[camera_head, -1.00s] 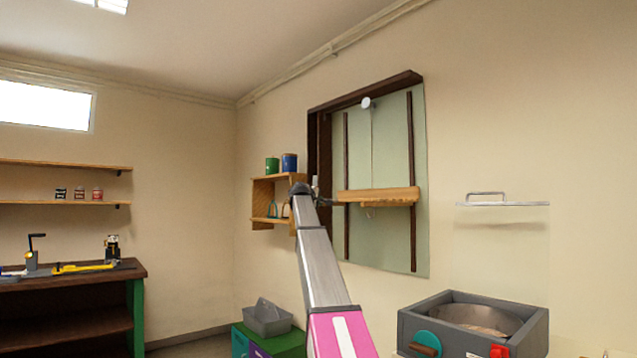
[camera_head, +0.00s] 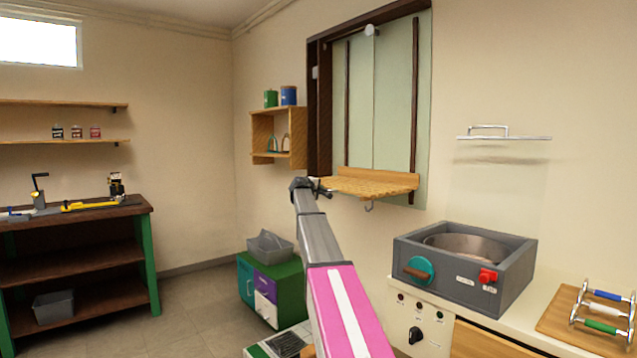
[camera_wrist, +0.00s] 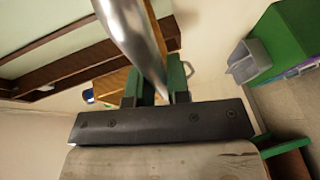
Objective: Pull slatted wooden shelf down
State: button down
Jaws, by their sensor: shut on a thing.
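The slatted wooden shelf (camera_head: 375,183) sits low on two dark vertical rails against a pale green panel. A small metal hook (camera_head: 369,207) hangs under it. My gripper (camera_head: 322,187) is at the shelf's left end.
A wooden wall box (camera_head: 262,137) with cans on top hangs left of the panel. A grey machine with a round basin (camera_head: 460,255) stands on the counter at right. A green cabinet (camera_head: 285,275) stands below. Open floor lies at left.

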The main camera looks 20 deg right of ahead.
jog(key=shift+s+f, duration=0.1)
jog(key=shift+f, duration=0.3)
jog(key=c, duration=1.1)
grip_release()
jog(key=shift+r, duration=0.1)
jog(key=shift+a, duration=0.1)
jog(key=shift+a+r, duration=0.1)
jog(key=v, duration=1)
jog(key=shift+s+a, duration=0.15)
jog(key=shift+s, duration=0.05)
